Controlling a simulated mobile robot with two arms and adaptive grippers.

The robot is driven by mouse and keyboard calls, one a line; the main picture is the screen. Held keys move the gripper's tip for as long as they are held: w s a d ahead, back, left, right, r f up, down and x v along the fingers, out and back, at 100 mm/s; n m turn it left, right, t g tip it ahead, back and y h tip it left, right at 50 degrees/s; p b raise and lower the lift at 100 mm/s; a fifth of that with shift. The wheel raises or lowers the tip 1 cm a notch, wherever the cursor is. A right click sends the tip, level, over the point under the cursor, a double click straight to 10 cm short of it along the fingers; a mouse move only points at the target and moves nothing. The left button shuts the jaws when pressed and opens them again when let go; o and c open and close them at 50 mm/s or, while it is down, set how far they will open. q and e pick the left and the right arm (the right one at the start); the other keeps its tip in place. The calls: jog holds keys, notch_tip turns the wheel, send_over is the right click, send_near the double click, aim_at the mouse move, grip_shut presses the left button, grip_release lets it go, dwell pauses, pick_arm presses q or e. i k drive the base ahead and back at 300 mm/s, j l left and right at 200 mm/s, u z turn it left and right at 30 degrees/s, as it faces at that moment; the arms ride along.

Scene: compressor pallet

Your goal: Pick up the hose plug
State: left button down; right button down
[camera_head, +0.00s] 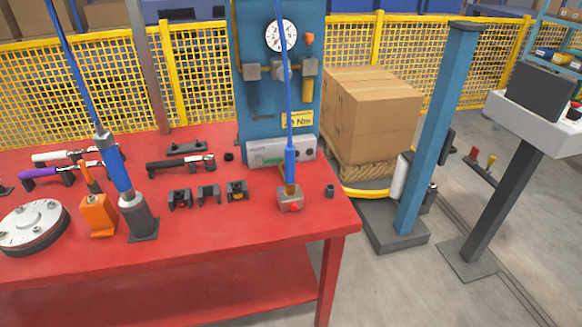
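A thin blue hose hangs down at the right part of the red workbench and ends in a blue plug-like fitting (290,158). A brass-coloured stub shows below the fitting, just above or in a small brown block (290,202) with a red face. I cannot tell from this view how the stub is joined to the block. A small dark cylindrical piece (330,191) stands near the bench's right edge, and a small dark piece (228,157) lies farther back. I cannot tell for sure which piece is the hose plug. Neither of my grippers is in view.
The red workbench (190,262) also carries a blue-grey hose-fed tool (122,180), an orange tool (97,213), a round flange (32,226), wrenches and small black holders. A blue gauge panel (258,105) stands behind. Boxes (372,115) and a blue post (437,130) are right.

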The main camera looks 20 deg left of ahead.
aim_at(290, 150)
jog(key=i+l+u, duration=0.1)
jog(key=u, duration=0.7)
